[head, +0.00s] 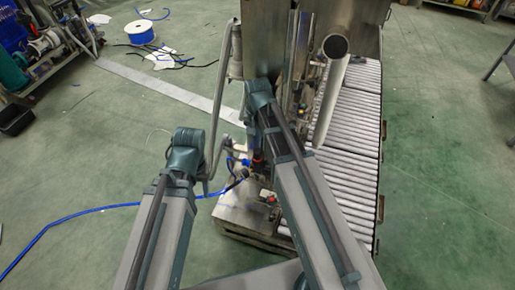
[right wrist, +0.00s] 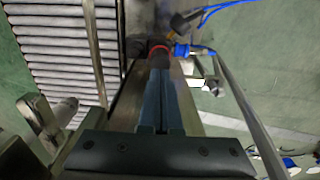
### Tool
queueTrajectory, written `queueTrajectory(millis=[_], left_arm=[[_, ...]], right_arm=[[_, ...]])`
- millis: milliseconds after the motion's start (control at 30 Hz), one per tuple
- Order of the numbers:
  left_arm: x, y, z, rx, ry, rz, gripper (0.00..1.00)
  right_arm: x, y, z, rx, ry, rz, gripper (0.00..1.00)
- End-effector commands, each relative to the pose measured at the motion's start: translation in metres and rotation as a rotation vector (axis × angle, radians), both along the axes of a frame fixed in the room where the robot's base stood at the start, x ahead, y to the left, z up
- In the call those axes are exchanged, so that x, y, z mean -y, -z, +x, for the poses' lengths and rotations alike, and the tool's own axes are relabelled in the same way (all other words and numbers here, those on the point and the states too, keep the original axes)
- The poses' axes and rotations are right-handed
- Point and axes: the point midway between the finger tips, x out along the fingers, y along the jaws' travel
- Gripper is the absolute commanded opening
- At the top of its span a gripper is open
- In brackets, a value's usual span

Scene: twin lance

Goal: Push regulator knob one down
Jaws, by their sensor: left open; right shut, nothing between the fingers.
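In the right wrist view a dark knob with a red ring (right wrist: 158,52) stands straight ahead of my right gripper (right wrist: 160,74). The gripper's two blue-grey fingers are shut together with nothing between them. Their tips overlap the near side of the knob in the picture; I cannot tell whether they touch it. In the head view a dark and reddish knob (head: 258,157) shows beside blue fittings, partly hidden by my right arm. My right gripper is hidden there behind the arm. My left arm is at the left of the head view, and its gripper is not visible.
A roller conveyor (head: 345,190) runs along the machine's right side. A metal pipe (head: 222,90) rises on its left. Blue fittings (right wrist: 190,50) and a blue hose sit beside the knob. Another red knob (head: 271,200) is lower on the machine.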

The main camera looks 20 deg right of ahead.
Motion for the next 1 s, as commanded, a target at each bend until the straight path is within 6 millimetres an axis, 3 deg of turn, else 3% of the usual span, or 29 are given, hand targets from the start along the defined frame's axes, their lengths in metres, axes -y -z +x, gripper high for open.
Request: queueTrajectory(millis=[400,1000], left_arm=[[0.0,-0.035,0.0,0.0,0.0,0.0,0.5],[0.0,-0.035,0.0,0.0,0.0,0.0,0.5]], right_arm=[[0.0,-0.035,0.0,0.0,0.0,0.0,0.0],[-0.002,-0.035,-0.002,-0.001,-0.012,-0.001,0.0]])
